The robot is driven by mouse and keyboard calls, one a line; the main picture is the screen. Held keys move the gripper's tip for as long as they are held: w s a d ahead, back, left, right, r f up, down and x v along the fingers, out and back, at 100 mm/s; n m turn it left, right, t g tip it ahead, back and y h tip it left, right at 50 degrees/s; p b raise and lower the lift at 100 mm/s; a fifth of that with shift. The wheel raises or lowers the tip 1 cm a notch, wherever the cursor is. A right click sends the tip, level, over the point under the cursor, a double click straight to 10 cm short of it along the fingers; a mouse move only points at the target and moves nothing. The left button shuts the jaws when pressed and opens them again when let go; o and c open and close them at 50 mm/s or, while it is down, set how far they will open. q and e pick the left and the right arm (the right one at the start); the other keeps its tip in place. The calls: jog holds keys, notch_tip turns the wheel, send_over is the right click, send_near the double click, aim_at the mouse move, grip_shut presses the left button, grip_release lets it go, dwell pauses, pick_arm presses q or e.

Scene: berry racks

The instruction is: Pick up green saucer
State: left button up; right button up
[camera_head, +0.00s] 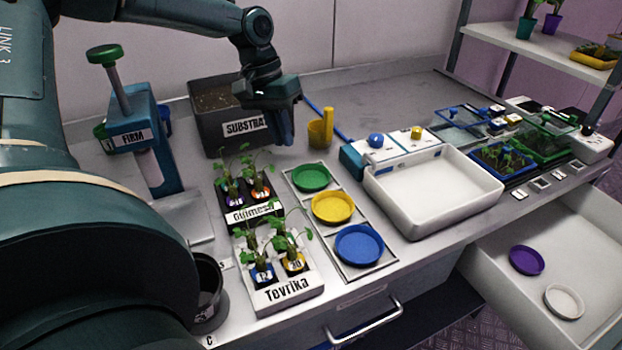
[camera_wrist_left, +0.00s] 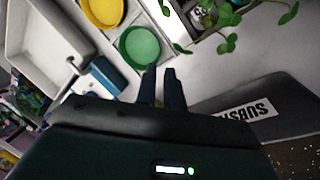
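The green saucer (camera_head: 312,178) sits in the far slot of a flat three-slot holder (camera_head: 378,268) on the bench, beyond the yellow saucer (camera_head: 333,207) and the blue saucer (camera_head: 359,245). My left gripper (camera_head: 285,140) is above the bench, beside the substrate box and behind the green saucer, fingers pointing down. In the left wrist view the green saucer (camera_wrist_left: 139,47) lies just beyond the fingertips (camera_wrist_left: 160,69), not touched as far as I can see. A narrow empty gap shows between the fingers. The yellow saucer (camera_wrist_left: 103,10) is partly cut off there. My right gripper is not in view.
The substrate box (camera_head: 212,139) stands beside my left gripper. A yellow scoop (camera_head: 320,130) is to its right. Potted seedlings in the white Tevrika tray (camera_head: 308,290) stand left of the saucers. A white basin (camera_head: 440,205) stands to the right.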

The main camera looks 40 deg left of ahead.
aim_at(294, 171)
pick_arm(q)
jog(key=x, duration=0.7)
jog(key=shift+w+d+f, duration=0.1)
jog(key=shift+w+f, duration=0.15)
jog(key=shift+c, duration=0.2)
grip_shut()
